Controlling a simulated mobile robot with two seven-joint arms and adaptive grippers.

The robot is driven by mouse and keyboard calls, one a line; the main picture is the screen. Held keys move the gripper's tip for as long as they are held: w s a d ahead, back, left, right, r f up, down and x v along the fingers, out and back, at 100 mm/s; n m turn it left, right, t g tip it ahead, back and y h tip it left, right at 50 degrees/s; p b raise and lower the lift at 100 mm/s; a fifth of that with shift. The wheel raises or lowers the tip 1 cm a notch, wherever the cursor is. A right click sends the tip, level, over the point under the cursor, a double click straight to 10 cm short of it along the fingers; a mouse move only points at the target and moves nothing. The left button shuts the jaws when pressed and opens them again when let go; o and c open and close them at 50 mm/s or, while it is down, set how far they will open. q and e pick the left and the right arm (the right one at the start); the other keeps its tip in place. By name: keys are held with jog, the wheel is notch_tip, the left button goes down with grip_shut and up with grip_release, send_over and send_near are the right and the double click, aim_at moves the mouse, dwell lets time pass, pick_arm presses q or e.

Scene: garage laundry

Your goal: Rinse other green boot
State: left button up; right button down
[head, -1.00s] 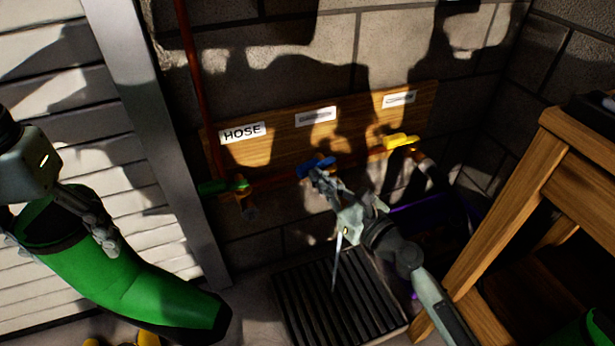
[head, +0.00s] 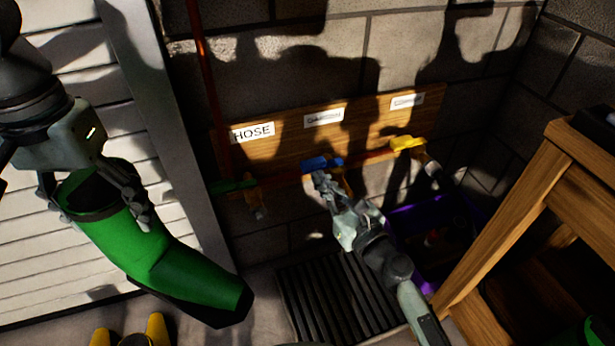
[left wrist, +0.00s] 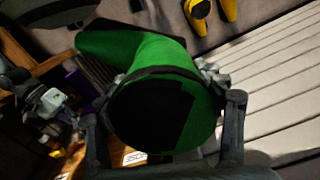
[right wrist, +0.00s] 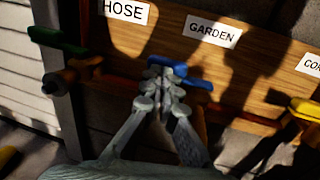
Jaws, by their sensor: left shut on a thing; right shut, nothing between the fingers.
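A green boot (head: 150,250) hangs from my left gripper (head: 93,203), its dark opening up and its toe pointing down and right. My left gripper is shut on the boot's top, with a finger on each side, as the left wrist view also shows (left wrist: 150,55). My right gripper (head: 321,180) is shut and empty, its fingertips at the blue tap handle (head: 322,163) under the GARDEN sign (right wrist: 212,31). The handle lies roughly along the pipe. Whether the fingertips touch it is unclear. A floor grate (head: 325,305) lies below the taps, right of the boot.
A green handle (head: 233,187) and a yellow handle (head: 407,143) flank the blue one. A purple bin (head: 405,217) stands right of the grate, beside a wooden bench (head: 505,215). Green shows at the bottom right corner (head: 594,332). Yellow objects (head: 155,330) stand at the bottom left.

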jog(key=v, duration=1)
jog(key=shift+s, duration=0.15)
pick_arm(q)
jog(key=shift+s+d, duration=0.1)
pick_arm(e)
jog(key=shift+s, duration=0.1)
